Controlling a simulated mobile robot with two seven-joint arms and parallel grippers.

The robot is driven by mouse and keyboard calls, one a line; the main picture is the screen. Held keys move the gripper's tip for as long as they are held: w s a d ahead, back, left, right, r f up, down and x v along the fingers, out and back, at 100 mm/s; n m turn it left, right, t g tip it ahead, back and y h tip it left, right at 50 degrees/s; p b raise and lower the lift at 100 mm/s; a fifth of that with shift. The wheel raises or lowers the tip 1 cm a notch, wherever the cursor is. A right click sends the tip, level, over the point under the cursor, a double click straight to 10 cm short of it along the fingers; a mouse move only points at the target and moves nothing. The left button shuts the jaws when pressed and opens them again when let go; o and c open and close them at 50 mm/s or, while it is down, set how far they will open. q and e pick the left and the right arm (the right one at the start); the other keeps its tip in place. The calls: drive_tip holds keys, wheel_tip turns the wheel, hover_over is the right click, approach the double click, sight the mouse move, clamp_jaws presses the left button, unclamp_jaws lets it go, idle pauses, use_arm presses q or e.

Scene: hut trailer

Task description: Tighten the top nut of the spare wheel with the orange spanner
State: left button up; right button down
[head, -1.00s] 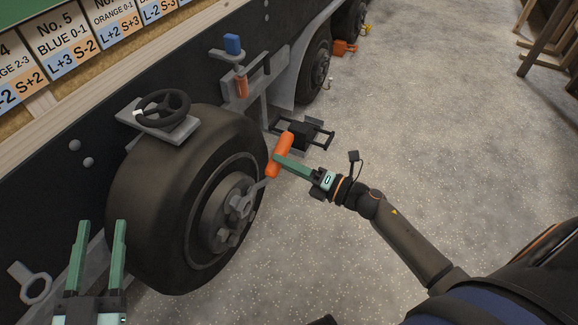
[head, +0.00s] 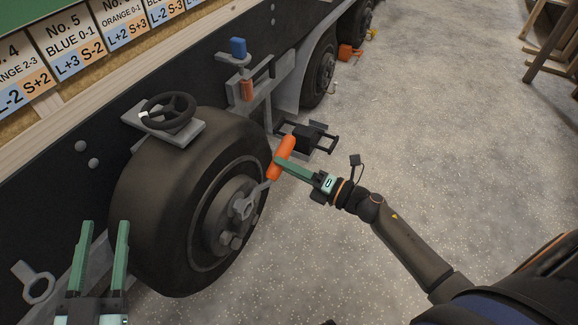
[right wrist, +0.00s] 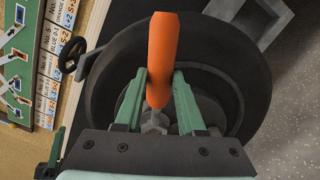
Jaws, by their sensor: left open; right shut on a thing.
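The spare wheel (head: 150,215) is mounted on the trailer's side, with several nuts on its hub (head: 212,222). My right gripper (head: 279,163) is shut on the orange handle of the spanner (head: 286,147). The spanner's grey ring end (head: 243,207) is at the top nut of the hub; whether it is fully seated I cannot tell. In the right wrist view the orange handle (right wrist: 162,55) stands between the fingers and hides most of the nut. My left gripper (head: 106,225) is open and empty, left of the wheel.
A small black steering wheel (head: 167,111) sits on a grey bracket above the tyre. A blue-topped device (head: 238,47) and a black box (head: 306,135) stand beyond it. A grey ring bracket (head: 34,283) is at lower left. Open floor (head: 440,140) lies right.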

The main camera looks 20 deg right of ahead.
drive_tip(key=shift+x, duration=0.95)
drive_tip(key=shift+f+m, duration=0.3)
drive_tip(key=shift+f, duration=0.1)
use_arm(q)
drive_tip(key=s+r+m+t+h+b, duration=0.1)
drive_tip(key=s+r+m+h, duration=0.2)
drive_tip(key=r, duration=0.3)
drive_tip(key=s+d+r+m+t+h+b, duration=0.1)
drive_tip(key=s+r+m+t+h, duration=0.1)
drive_tip(key=r, duration=0.4)
drive_tip(key=s+m+h, duration=0.1)
drive_tip(key=h, duration=0.1)
drive_tip(key=shift+s+d+r+h, duration=0.15)
drive_tip(key=shift+s+r+h, duration=0.1)
drive_tip(key=shift+h, duration=0.05)
use_arm(e)
wheel_tip(320, 180, down, 12)
drive_tip(key=a+m, duration=0.1)
drive_tip(key=m, duration=1)
drive_tip(key=shift+s+a+m+g, duration=0.15)
drive_tip(key=shift+s+m+g, duration=0.25)
drive_tip(key=shift+s, duration=0.1)
use_arm(q)
drive_tip(key=shift+w, duration=0.1)
